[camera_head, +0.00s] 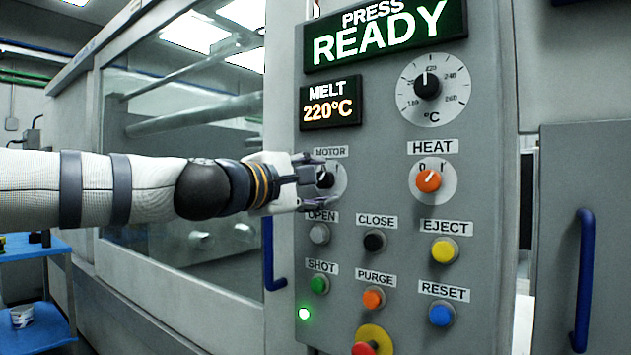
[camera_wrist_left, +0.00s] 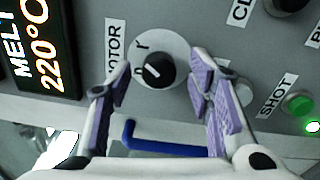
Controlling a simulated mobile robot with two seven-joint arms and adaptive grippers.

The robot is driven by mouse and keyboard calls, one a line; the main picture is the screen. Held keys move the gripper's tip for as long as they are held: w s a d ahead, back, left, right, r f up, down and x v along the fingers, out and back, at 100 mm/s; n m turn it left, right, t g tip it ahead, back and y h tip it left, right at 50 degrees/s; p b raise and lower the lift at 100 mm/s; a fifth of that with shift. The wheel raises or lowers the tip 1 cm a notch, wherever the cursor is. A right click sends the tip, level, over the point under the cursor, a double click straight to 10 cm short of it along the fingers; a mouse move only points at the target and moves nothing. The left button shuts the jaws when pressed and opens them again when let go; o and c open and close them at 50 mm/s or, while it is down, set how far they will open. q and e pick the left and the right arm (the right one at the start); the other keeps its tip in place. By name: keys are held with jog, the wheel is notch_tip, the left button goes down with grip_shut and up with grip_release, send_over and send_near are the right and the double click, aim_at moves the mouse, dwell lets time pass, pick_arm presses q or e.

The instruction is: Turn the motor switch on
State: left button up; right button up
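The motor switch (camera_head: 327,180) is a black knob on a pale round plate under the MOTOR label (camera_head: 331,152), partly hidden by my left gripper in the head view. My left gripper (camera_head: 318,182) reaches in from the left, at the panel. In the left wrist view the left gripper (camera_wrist_left: 160,85) is open, with one finger on each side of the knob and visible gaps between. My right gripper is not in view.
The orange HEAT knob (camera_head: 428,181) is to the right. Below are several push buttons, including the black CLOSE button (camera_head: 375,240) and green SHOT button (camera_head: 319,284). The lit sign (camera_head: 385,35) reads PRESS READY. A blue handle (camera_head: 583,280) stands at the right.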

pick_arm(q)
jog(key=v, duration=1.2)
jog(key=shift+f, duration=0.1)
